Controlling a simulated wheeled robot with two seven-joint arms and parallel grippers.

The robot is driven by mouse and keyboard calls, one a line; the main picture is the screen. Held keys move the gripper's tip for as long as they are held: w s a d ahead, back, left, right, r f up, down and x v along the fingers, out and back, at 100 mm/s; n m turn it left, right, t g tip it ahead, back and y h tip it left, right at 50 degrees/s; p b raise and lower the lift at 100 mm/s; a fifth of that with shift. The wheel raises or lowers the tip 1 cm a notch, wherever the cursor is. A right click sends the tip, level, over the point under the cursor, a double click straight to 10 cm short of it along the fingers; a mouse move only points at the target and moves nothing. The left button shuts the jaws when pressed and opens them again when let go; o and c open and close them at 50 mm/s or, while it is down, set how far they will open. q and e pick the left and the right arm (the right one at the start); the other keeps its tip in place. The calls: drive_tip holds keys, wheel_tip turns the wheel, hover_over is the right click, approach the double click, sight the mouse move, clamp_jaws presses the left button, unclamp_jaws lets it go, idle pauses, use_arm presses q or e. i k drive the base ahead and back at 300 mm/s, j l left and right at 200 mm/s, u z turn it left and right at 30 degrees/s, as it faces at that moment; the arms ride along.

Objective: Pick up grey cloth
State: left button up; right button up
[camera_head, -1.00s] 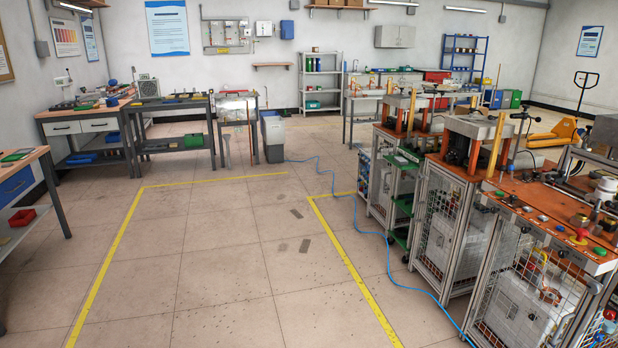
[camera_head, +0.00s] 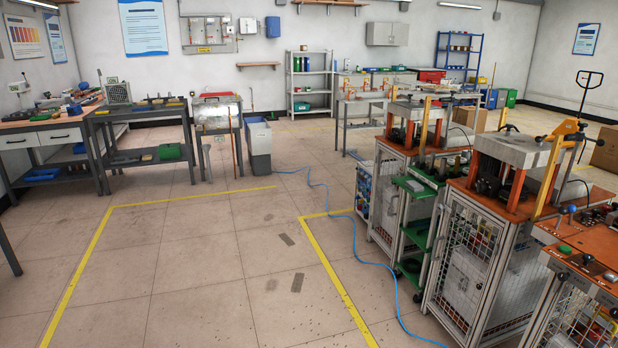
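I cannot make out a grey cloth in the head view; at this distance small items on the benches are too small to tell apart. Neither of my grippers is in view.
Machines with orange tops and mesh cages (camera_head: 462,262) line the right side. Workbenches (camera_head: 150,150) stand at the back left, beside a grey bin (camera_head: 258,145). A grey shelf (camera_head: 310,82) is at the back wall. A blue hose (camera_head: 355,250) crosses the floor. The yellow-marked floor (camera_head: 195,270) is clear.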

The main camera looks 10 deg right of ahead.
sight(415, 187)
drive_tip(key=i, duration=1.45)
drive_tip(key=i+j+z, duration=0.15)
drive_tip(key=i, duration=0.6)
drive_tip(key=i+j+z, duration=0.15)
drive_tip(key=i, duration=0.55)
drive_tip(key=i+j+z, duration=0.15)
drive_tip(key=i+z, duration=0.2)
drive_tip(key=i+j+z, duration=0.3)
drive_tip(key=i, duration=0.25)
